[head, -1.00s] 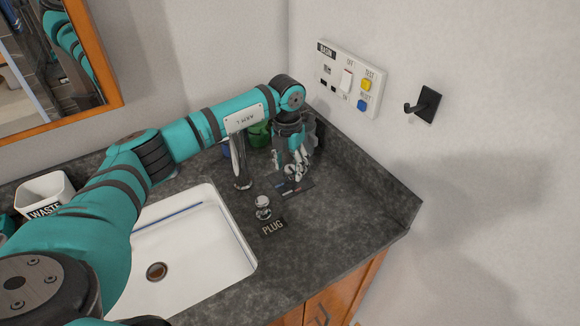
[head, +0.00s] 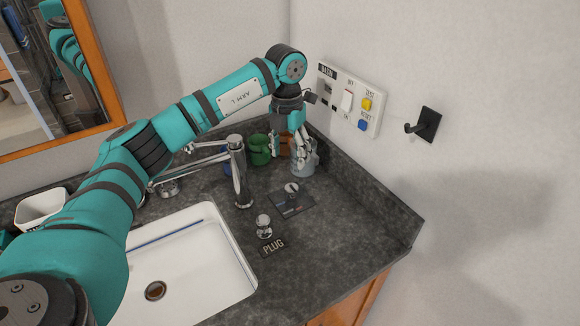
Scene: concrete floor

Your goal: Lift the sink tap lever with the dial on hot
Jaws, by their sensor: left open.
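The chrome sink tap (head: 240,178) stands upright on the dark counter behind the white sink (head: 228,272). Two thin chrome arms reach left from its top; I cannot tell for sure which is the lever. The dial (head: 291,188) is a small chrome knob on a dark plate (head: 283,206) with red and blue marks, right of the tap. Its exact setting is too small to read. My left gripper (head: 289,156) is open and empty, pointing down above and behind the dial, apart from it. My right gripper is out of view.
Green (head: 260,150), orange (head: 284,143) and grey (head: 318,157) mugs stand close behind my left gripper. A chrome plug knob (head: 264,226) stands by the PLUG label. A switch panel (head: 350,98) and black hook (head: 424,125) are on the wall. The right counter is clear.

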